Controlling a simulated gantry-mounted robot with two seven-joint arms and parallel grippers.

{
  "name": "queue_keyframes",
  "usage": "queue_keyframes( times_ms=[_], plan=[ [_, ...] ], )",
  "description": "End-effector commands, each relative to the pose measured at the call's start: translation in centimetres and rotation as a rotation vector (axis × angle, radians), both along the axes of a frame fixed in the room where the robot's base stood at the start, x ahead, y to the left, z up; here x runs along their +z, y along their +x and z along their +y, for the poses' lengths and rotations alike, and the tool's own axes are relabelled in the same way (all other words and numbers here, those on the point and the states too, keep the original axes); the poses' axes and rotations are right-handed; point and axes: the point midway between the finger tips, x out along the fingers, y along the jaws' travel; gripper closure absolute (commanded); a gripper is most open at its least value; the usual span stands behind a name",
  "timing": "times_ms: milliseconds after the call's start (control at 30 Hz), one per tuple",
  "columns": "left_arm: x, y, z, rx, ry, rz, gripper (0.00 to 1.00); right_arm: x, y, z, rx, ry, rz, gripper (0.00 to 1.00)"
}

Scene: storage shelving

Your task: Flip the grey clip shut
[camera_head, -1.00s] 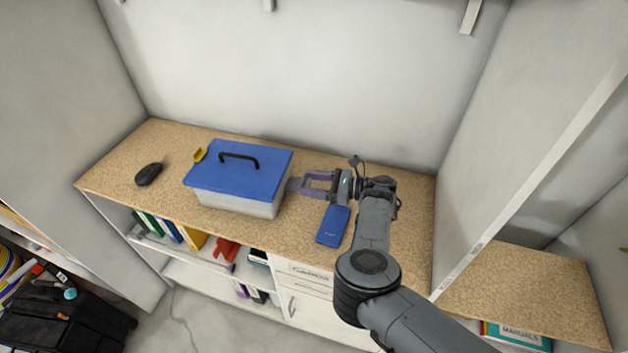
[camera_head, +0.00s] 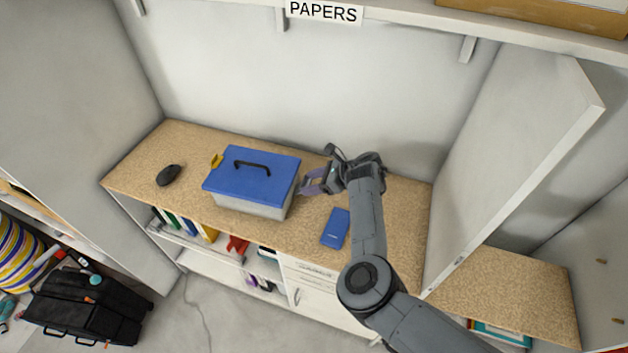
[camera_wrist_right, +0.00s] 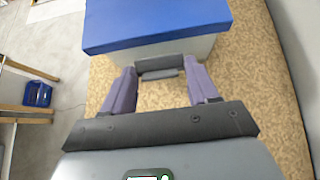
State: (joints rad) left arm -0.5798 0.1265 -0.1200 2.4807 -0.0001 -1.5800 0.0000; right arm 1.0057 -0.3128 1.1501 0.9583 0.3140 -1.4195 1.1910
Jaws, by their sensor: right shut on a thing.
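The grey clip (camera_wrist_right: 161,68) is on the near side of the storage box in the right wrist view. The box has a blue lid (camera_head: 252,182) with a black handle and pale walls (camera_head: 250,207). My right gripper (camera_wrist_right: 160,80) has its purple fingers on either side of the clip and is shut on it. In the head view the right gripper (camera_head: 309,184) is at the box's right end, where its fingers mostly hide the clip. A yellow clip (camera_head: 216,161) sticks out at the box's left end. My left gripper is not in view.
The box stands on a speckled worktop (camera_head: 290,232). A blue notebook-like object (camera_head: 336,229) lies right of the box, close to my right arm. A black mouse (camera_head: 169,175) lies at the left. A white panel (camera_head: 520,170) stands to the right.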

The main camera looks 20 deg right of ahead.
Motion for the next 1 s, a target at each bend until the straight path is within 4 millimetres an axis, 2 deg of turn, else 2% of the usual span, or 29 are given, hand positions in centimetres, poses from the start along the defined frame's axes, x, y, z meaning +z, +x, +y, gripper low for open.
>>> queue_keyframes(
  times_ms=[300, 333, 367, 733, 1000],
  plan=[
    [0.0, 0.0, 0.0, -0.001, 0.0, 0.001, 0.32, 0.2, 0.1, 0.0, 0.001, -0.002, -0.002, 0.96],
    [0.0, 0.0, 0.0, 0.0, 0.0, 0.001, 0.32, 0.2, 0.1, 0.0, 0.001, -0.002, -0.002, 0.38],
    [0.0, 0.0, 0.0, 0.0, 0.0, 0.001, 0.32, 0.2, 0.1, 0.0, 0.001, -0.002, -0.002, 0.33],
    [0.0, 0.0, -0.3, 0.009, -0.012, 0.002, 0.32, 0.2, -0.1, -0.2, 0.0, -0.002, -0.001, 0.32],
    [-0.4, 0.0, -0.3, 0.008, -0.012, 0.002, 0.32, 1.8, -1.5, -2.1, -0.002, -0.002, -0.001, 0.32]
  ],
)
